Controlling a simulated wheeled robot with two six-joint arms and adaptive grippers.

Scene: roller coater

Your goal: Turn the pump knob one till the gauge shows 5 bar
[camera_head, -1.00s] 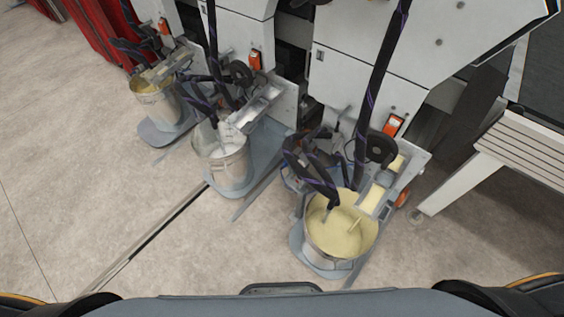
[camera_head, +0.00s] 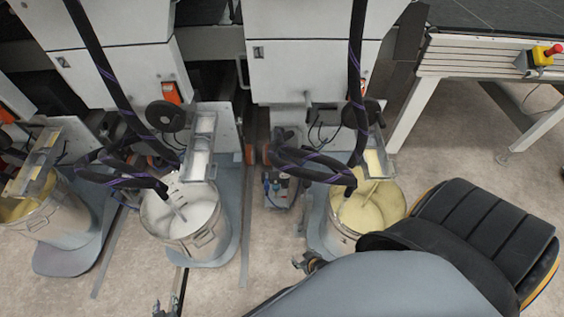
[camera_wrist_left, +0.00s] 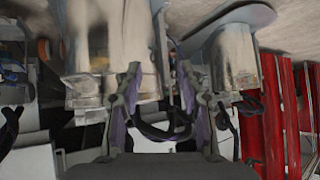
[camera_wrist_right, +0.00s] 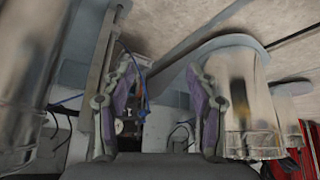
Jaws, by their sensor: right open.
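A small pump unit (camera_head: 278,187) with blue and red parts stands low between the white-filled and yellow-filled buckets in the head view. No knob or gauge reading can be made out. In the right wrist view a small dark unit with blue tubing (camera_wrist_right: 128,122) shows between the fingers, some way beyond them. My right gripper (camera_head: 306,262) is open and empty, in front of the pump and beside the yellow bucket; it also shows in the right wrist view (camera_wrist_right: 160,88). My left gripper (camera_head: 165,308) is at the bottom edge; the left wrist view (camera_wrist_left: 160,85) shows its fingers apart and empty.
A yellow-filled bucket (camera_head: 345,243) stands right of the pump, a white-filled one (camera_head: 205,238) left, another (camera_head: 60,232) farther left. Dark hoses (camera_head: 310,172) hang above the gap. White machine cabinets (camera_head: 310,50) stand behind. A bench (camera_head: 470,65) with a red-topped yellow button (camera_head: 543,56) is right.

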